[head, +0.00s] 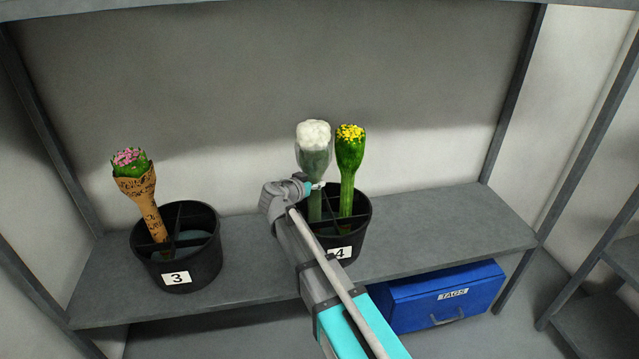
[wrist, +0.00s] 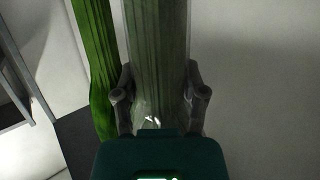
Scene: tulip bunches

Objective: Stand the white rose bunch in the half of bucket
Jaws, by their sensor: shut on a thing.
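The white rose bunch (head: 314,151) stands upright, white blooms on top and a grey-green wrapped stem below, in the black bucket labelled 4 (head: 359,222). In the wrist view, the stem of the white rose bunch (wrist: 156,60) lies between my gripper's two fingers (wrist: 160,98). A yellow-flowered green bunch (head: 350,154) stands in the same bucket, just right of the white one. Its green stem (wrist: 96,70) shows at left in the wrist view. The white bunch's lower end is partly hidden by the bucket and my arm.
A black divided bucket labelled 3 (head: 196,270) stands to the left, holding a pink bunch in brown printed paper (head: 137,187), which leans left. Both buckets stand on a grey shelf (head: 465,222). A blue TAGS box (head: 407,299) sits below. The shelf's right end is clear.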

